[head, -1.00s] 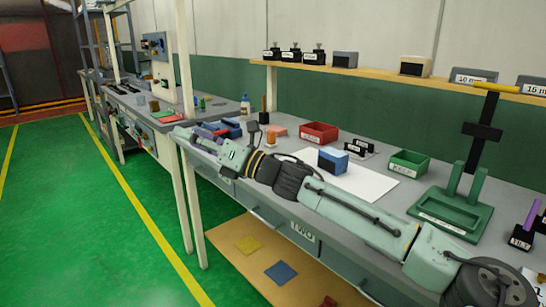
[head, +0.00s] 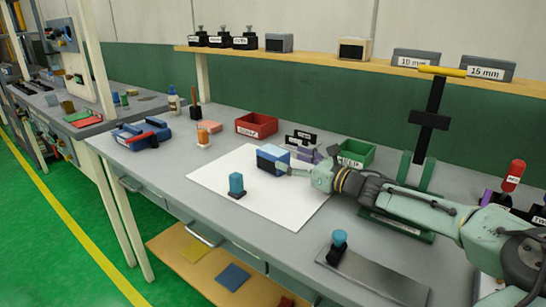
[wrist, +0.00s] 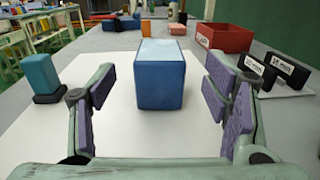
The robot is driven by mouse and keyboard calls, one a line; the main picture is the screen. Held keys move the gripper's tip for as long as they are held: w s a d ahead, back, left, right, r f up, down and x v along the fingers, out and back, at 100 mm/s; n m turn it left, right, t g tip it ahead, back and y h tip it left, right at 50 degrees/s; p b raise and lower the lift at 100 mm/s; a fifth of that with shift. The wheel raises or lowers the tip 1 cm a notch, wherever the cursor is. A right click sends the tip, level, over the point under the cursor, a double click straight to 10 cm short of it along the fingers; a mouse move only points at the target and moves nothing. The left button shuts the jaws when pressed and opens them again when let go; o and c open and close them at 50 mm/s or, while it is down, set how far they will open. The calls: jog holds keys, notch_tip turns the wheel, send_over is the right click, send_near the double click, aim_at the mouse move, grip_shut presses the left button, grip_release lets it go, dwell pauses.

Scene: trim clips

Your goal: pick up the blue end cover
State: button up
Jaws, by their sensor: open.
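The blue end cover, a blue block (head: 271,157), stands on a white sheet (head: 222,178) on the bench. In the wrist view the blue block (wrist: 161,75) stands upright, centred between the fingers and a little beyond them. My gripper (head: 300,163) is just right of the block in the head view, low over the sheet. In the wrist view my gripper (wrist: 164,88) is open, with purple pads on both sides and a clear gap to the block on each side. Nothing is between the pads.
A teal piece on a black base (head: 237,184) stands on the sheet, close outside the left finger in the wrist view (wrist: 41,76). Black labelled holders (wrist: 272,72) stand to the right. A red bin (head: 257,125) and a green bin (head: 356,153) stand behind.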

aim_at(273, 150)
jog(key=shift+w+a+r, duration=0.25)
jog(key=shift+w+a, duration=0.25)
jog(key=shift+a, duration=0.15)
jog(key=shift+w+a+f, duration=0.1)
jog(key=shift+w+a, duration=0.3)
jog(key=shift+a, duration=0.05)
jog(key=p+x, duration=0.2)
jog(key=x, duration=0.2)
jog(key=shift+w+a, duration=0.1)
jog(key=shift+a, duration=0.05)
jog(key=shift+w+a, duration=0.15)
jog(key=shift+w, duration=0.05)
jog(key=c, duration=1.3)
